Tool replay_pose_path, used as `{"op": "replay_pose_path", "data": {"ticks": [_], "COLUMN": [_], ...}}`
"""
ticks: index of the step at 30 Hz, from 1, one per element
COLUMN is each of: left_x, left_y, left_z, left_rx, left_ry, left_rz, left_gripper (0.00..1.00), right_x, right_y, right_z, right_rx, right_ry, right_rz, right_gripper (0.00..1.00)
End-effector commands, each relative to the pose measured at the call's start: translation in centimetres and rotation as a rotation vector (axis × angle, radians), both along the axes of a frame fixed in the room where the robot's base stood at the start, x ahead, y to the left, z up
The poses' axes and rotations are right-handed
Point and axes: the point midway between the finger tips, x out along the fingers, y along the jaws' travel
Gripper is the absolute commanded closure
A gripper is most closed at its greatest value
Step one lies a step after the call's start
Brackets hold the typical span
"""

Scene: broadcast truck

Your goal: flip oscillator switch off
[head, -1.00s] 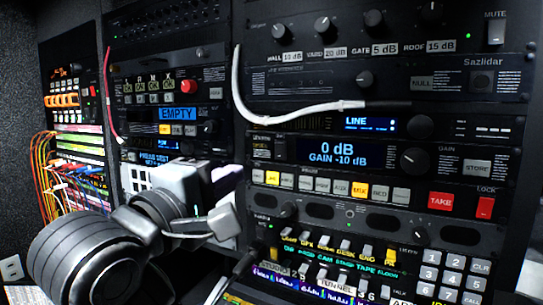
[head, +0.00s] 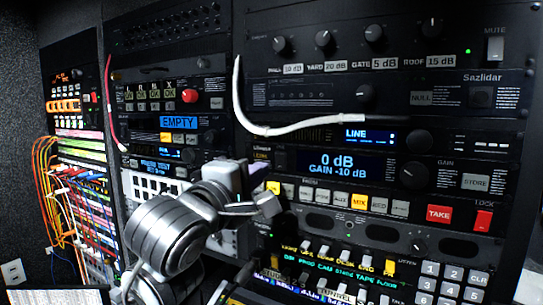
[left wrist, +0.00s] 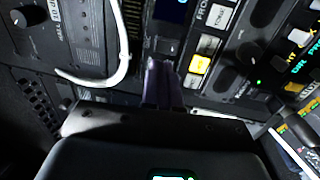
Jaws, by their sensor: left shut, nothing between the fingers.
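The "0 dB / GAIN -10 dB" unit has a blue display (head: 338,163). Just left of it is a small dark part (head: 280,157) that looks like a switch, beside tiny amber lettering; its label and position are too small to read. In the left wrist view a dark block (left wrist: 168,46) below the blue display seems to be the same part. My left gripper (head: 254,177) is shut and empty, at the left edge of this unit. Its purple fingers (left wrist: 160,85) point at the panel just short of that block; contact cannot be told. My right gripper is not in view.
A white cable (head: 295,127) loops across the panel above the display. A row of buttons with a lit amber MIX (head: 359,201) runs below it. A red TAKE button (head: 438,214) is to the right. Colored patch cables (head: 75,195) hang at the left.

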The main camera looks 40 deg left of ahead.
Motion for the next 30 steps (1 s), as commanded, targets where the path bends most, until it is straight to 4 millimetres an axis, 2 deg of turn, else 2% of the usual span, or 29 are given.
{"op": "replay_pose_path", "data": {"ticks": [6,12,30], "left_x": [3.5,5.2,6.1], "left_y": [0.9,1.2,1.0], "left_z": [0.7,0.7,0.9], "left_rx": [0.004,0.004,-0.003], "left_ry": [0.003,0.002,0.007], "left_rz": [0.004,0.001,-0.006], "left_gripper": [1.0,1.0,1.0], "right_x": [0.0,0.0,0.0], "right_y": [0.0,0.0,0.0], "right_z": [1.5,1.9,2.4], "right_rx": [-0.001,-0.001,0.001], "right_ry": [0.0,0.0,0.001], "right_rz": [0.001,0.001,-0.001], "right_gripper": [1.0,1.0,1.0]}}
